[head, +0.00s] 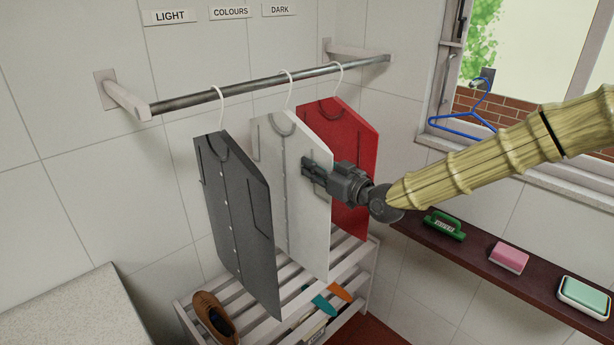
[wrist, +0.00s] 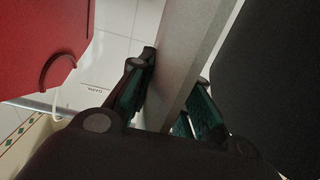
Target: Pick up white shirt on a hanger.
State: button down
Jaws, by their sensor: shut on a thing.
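The white shirt (head: 305,215) hangs from a white hanger hook (head: 289,90) on the metal rail, between a dark grey shirt and a red shirt. My gripper (head: 312,175) is at the shirt's right edge, at about mid-height, and is shut on it. In the wrist view, the pale edge of the white shirt (wrist: 186,65) stands between the two fingers of my gripper (wrist: 168,100). The hook still appears to be over the rail. The fingers' far side is partly hidden by the shirt in the head view.
The dark grey shirt (head: 240,220) and red shirt (head: 350,140) hang close on either side. The rail (head: 245,87) is wall-mounted. A slatted rack (head: 262,330) with a brown shoe (head: 213,317) stands below. A dark shelf (head: 475,262) and a blue hanger (head: 460,124) are at right.

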aim_at(315, 156)
notch_tip(315, 156, up, 3)
jog(key=shift+s+r+b, duration=0.1)
jog(key=shift+b, duration=0.95)
jog(key=s+d+b, duration=0.2)
jog(key=s+d, duration=0.1)
jog(key=s, duration=0.4)
jog(key=s+d+r+b, duration=0.1)
jog(key=s+d+b, duration=0.1)
jog(key=s, duration=0.5)
jog(key=shift+s+d+r+b, duration=0.25)
jog(key=shift+s+d+b, duration=0.1)
jog(key=shift+d+b, duration=0.1)
